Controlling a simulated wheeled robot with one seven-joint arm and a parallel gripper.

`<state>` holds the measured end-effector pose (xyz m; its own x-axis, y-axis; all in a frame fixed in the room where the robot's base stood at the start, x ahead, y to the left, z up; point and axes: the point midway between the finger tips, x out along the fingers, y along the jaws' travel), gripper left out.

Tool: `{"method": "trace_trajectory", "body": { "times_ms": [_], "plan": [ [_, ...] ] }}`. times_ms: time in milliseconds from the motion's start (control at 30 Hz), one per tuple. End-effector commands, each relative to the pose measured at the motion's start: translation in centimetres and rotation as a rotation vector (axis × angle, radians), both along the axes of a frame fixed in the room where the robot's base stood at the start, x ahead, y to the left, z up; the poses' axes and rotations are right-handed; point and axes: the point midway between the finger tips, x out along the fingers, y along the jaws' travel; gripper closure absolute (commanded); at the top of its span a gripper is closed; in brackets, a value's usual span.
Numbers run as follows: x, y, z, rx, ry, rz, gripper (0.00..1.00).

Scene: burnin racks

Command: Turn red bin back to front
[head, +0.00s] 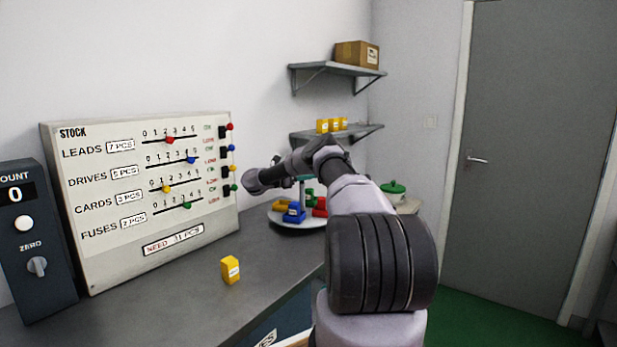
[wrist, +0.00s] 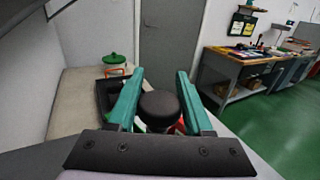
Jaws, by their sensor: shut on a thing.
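A round turntable (head: 292,222) with a pale rim stands at the back of the grey bench in the head view. A red bin (head: 320,208) sits on its right side, partly hidden by my arm. A blue bin (head: 294,212), a yellow bin (head: 279,205) and a green bin (head: 309,195) sit there too. My gripper (wrist: 157,84) has its teal fingers on either side of a round black knob (wrist: 159,106) in the wrist view, shut on it. Bits of red show below the knob. In the head view my arm hides most of the grip.
A yellow box (head: 230,270) stands on the bench in front of the stock board (head: 145,195). A green-lidded pot (head: 393,190) stands right of the turntable. Wall shelves (head: 337,134) hang above it. A grey door (head: 530,150) is at the right.

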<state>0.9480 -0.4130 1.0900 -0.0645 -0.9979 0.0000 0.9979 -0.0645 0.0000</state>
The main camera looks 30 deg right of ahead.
Motion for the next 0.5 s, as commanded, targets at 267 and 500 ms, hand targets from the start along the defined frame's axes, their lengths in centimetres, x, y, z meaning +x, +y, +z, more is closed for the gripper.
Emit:
{"method": "trace_trajectory", "body": {
  "times_ms": [267,500],
  "plan": [
    [-0.21,0.01,-0.18,0.001,-0.001,-0.132,1.0],
    [-0.29,-0.01,-0.19,0.001,0.001,-0.21,1.0]
  ]
}}
